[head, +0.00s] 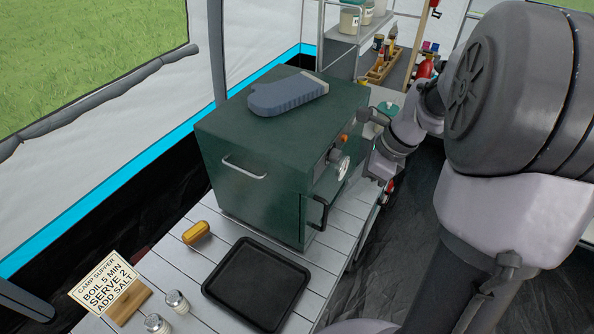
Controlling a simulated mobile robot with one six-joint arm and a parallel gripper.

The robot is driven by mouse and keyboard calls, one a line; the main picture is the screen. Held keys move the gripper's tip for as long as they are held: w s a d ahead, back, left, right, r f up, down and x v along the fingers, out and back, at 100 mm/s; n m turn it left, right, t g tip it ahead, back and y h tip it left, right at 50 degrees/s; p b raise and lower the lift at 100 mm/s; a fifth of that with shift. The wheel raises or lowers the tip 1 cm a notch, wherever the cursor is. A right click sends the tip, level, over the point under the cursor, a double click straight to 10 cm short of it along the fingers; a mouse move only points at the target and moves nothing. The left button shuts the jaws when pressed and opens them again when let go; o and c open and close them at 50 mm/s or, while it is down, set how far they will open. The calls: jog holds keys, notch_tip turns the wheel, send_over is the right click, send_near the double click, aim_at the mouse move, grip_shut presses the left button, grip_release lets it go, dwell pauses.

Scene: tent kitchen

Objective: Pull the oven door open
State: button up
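The oven is a dark green box (255,135) standing on a slatted table. Its right-hand face carries knobs, a round dial (343,168) and, lower down, a dark upright handle (318,213). The oven door appears shut, though this face is seen at a steep angle. A silver bar handle (245,168) sits on the left-hand face. My gripper (372,150) is just right of the knobbed face, above and to the right of the dark handle, apparently apart from it. Its fingers are too small and turned away to show whether they are open.
A blue-grey oven mitt (287,95) lies on the oven. A black tray (258,283), a yellow item (196,233), two shakers (177,301) and a recipe card (104,285) are on the table (345,232). Shelves (345,65) with jars stand behind. Dark floor lies to the right.

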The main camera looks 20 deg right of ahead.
aim_at(325, 216)
jog(key=b+x, duration=0.2)
jog(key=x, duration=0.6)
jog(key=b+x, duration=0.3)
jog(key=x, duration=0.5)
jog(key=shift+s+b, duration=0.25)
jog(key=shift+b, duration=0.05)
grip_shut()
